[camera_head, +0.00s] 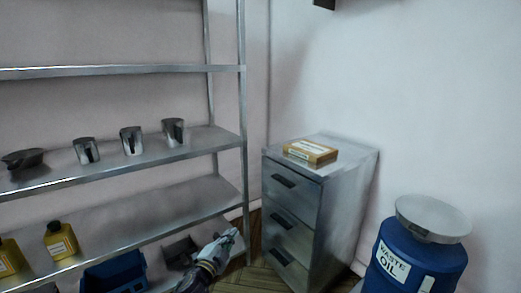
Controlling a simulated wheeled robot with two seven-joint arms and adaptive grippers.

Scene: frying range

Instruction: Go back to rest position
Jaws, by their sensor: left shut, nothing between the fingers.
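My left gripper (229,238) shows at the bottom middle, in front of the lower part of the metal shelf rack (150,165). Its fingers are together and nothing is held between them. It points up and to the right, towards the gap between the rack and the metal drawer cabinet (292,200). My right gripper does not show in this view.
Several metal cups (132,141) and a dark pan (23,158) stand on the middle shelf. Yellow bottles (60,241) stand below. A box (310,151) lies on the cabinet. A blue waste oil drum (415,265) with a metal basin (433,218) stands at right.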

